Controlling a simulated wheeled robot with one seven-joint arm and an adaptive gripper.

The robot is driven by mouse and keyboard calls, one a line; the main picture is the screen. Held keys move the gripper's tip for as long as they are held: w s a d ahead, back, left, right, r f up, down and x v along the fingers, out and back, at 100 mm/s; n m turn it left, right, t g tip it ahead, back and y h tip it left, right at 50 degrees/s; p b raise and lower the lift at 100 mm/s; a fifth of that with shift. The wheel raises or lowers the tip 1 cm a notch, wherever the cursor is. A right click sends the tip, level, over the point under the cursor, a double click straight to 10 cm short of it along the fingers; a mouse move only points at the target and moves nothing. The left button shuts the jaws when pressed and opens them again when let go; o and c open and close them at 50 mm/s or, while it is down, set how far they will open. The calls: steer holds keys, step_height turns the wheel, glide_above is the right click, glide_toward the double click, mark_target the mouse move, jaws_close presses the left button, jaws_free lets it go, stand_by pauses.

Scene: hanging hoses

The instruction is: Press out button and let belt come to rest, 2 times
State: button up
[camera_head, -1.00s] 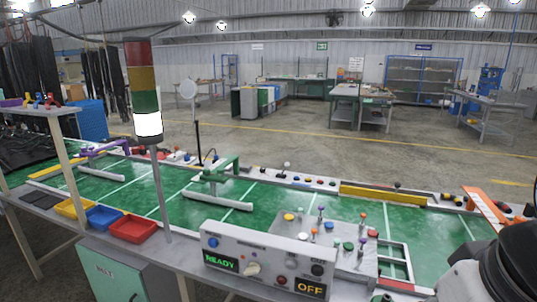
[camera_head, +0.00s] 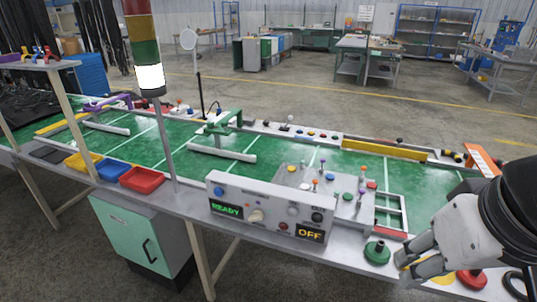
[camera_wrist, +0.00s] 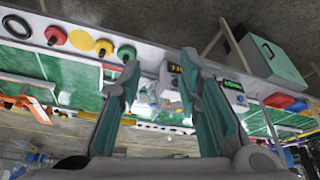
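The control box (camera_head: 268,207) stands at the near edge of the green belt (camera_head: 270,150). It bears a green READY display (camera_head: 227,209), an OFF display (camera_head: 310,233), a pale knob (camera_head: 255,215), a blue button (camera_head: 218,191), a red button (camera_head: 283,226) and a black button (camera_head: 317,217). I cannot read which button is marked out. My gripper (camera_head: 404,262) is at the lower right, right of the box and beside a green round button (camera_head: 377,252). In the wrist view my gripper (camera_wrist: 158,66) is open and empty, its two fingers apart. The box shows partly behind the fingers.
A red round button (camera_head: 472,279) lies right of my gripper; a yellow one (camera_wrist: 104,48) shows in the wrist view. A signal tower (camera_head: 143,45) with a lit white lamp stands left. Red (camera_head: 142,180) and blue (camera_head: 113,168) trays lie on the near ledge. Small coloured levers rise behind the box.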

jaws_close()
stand_by(1.4)
